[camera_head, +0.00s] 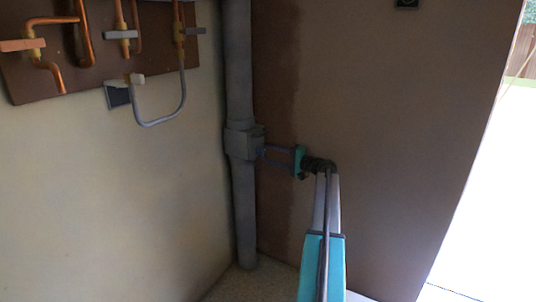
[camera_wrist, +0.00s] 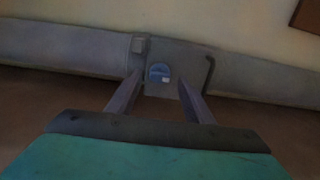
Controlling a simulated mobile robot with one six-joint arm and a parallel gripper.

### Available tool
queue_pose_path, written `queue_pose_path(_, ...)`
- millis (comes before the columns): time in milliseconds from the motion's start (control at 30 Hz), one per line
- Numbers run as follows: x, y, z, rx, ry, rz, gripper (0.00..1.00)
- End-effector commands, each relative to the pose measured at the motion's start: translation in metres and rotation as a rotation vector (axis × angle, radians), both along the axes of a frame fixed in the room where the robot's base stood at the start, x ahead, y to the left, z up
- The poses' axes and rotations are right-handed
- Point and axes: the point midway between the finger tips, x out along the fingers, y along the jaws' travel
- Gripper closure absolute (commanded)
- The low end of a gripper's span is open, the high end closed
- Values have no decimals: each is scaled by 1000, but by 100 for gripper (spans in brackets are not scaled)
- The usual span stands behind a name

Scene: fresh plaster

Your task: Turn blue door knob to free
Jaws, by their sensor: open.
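The blue knob (camera_wrist: 159,72) is a small round piece with a pale mark on it, on the face of a grey box. The grey box (camera_wrist: 178,58) sits on a grey pipe; in the head view the box (camera_head: 240,143) is on the upright pipe in the corner. My gripper (camera_wrist: 160,82) is open, with one finger on each side of the knob in the wrist view. In the head view my gripper (camera_head: 265,157) points left at the box, its fingertips close to it. Whether the fingers touch the knob I cannot tell.
The grey pipe (camera_head: 238,60) runs up the corner beside a brown wall (camera_head: 380,120). A brown board (camera_head: 95,70) with copper pipes and a grey looped hose (camera_head: 150,122) are on the pale left wall. A bright opening (camera_head: 490,190) is at the right.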

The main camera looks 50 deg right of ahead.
Motion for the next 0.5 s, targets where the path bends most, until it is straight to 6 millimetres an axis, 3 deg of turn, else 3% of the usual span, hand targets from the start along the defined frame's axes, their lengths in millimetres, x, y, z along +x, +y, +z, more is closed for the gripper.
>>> queue_pose_path(500,-81,-20,1,0,0,-1,53)
